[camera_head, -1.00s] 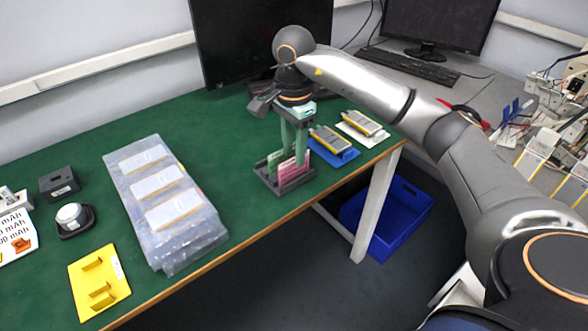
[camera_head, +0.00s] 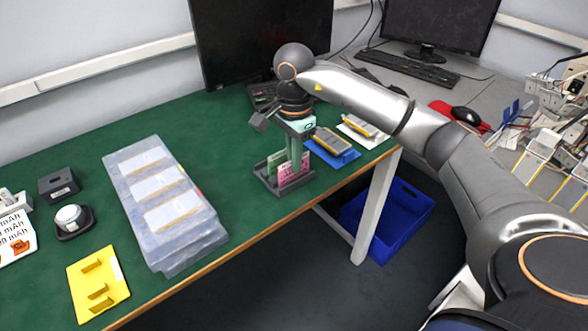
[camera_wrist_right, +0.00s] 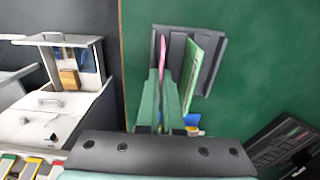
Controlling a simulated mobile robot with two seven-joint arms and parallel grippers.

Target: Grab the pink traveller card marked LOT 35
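The pink card (camera_head: 294,173) stands upright in a dark grey slotted holder (camera_head: 268,183) near the table's front edge; its print is too small to read. A green card (camera_head: 276,160) stands beside it. In the right wrist view, the pink card (camera_wrist_right: 162,50) shows nearly edge-on between the fingertips, and the green card (camera_wrist_right: 194,72) stands right of them. My right gripper (camera_head: 296,160) points down over the holder. Its pale green fingers (camera_wrist_right: 161,78) are close together, shut on the pink card, which is still in the holder. My left gripper is not in view.
A blue tray (camera_head: 335,152) and a white tray (camera_head: 362,132), each with a pouch cell, lie right of the holder. A clear tray (camera_head: 205,240) of cells and a yellow stand (camera_head: 85,290) lie left. Green table (camera_head: 235,130) is free between.

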